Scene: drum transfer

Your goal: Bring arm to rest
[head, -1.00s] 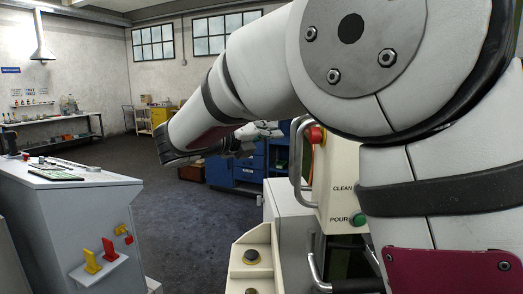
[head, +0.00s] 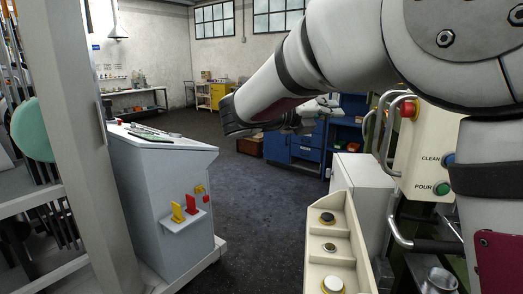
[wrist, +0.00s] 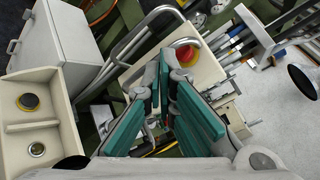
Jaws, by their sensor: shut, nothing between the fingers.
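My arm (head: 300,62) stretches across the upper right of the head view, with its elbow bent at the left. In the wrist view, my gripper (wrist: 163,75) shows its grey fingers with teal pads. The fingers are shut and hold nothing. Beyond them is a cream control panel with a red knob (wrist: 185,54). I cannot make out the fingertips in the head view, where the arm hides much of that area.
The CLEAN and POUR panel (head: 424,150) stands close by my arm at the right. A cream tray (head: 342,245) with round parts is below it. A grey console (head: 165,205) and a metal frame (head: 85,130) stand at left. Open floor (head: 262,205) lies between.

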